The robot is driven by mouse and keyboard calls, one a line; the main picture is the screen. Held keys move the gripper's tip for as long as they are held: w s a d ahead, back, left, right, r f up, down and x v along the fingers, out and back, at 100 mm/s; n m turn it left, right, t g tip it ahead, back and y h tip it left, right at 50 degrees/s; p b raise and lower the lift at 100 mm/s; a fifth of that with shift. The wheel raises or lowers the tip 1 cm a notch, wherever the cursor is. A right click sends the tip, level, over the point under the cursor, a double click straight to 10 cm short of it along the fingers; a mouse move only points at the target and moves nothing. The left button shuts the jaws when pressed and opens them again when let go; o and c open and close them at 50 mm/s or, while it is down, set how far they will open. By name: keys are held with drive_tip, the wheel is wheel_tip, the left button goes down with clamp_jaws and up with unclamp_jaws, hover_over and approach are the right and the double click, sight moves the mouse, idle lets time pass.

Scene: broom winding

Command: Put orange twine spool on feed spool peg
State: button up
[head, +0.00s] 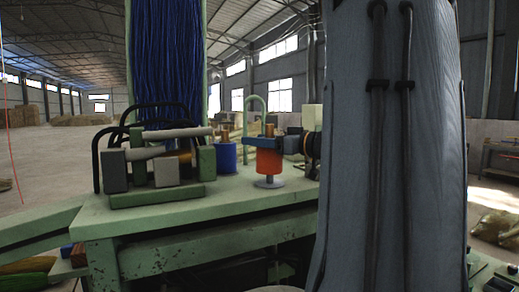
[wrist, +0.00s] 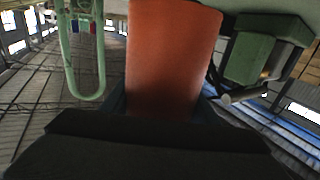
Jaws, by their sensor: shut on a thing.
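The orange twine spool (head: 268,161) stands upright at the right part of the green machine table in the head view. It fills the upper middle of the wrist view (wrist: 172,60). My gripper (head: 263,143) reaches in from the right, its blue fingers shut around the spool's upper part. In the wrist view, my dark gripper body lies along the bottom edge. A grey round base (head: 269,183) with a short stem shows directly below the spool, in line with it. I take it for the feed spool peg's stand. I cannot tell whether the spool rests on it.
A blue spool (head: 225,157) stands left of the orange one. A green hooped rod (head: 256,101) rises behind. The winding unit (head: 155,165) and hanging blue bristles (head: 166,60) are at the left. My grey arm hides the right side. The table's front strip is clear.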

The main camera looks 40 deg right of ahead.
drive_tip(key=shift+f, duration=1.25)
drive_tip(key=shift+f, duration=0.15)
drive_tip(key=o, duration=1.2)
drive_tip(key=b+v, duration=0.2)
drive_tip(key=v, duration=1)
drive_tip(key=shift+r, duration=0.2)
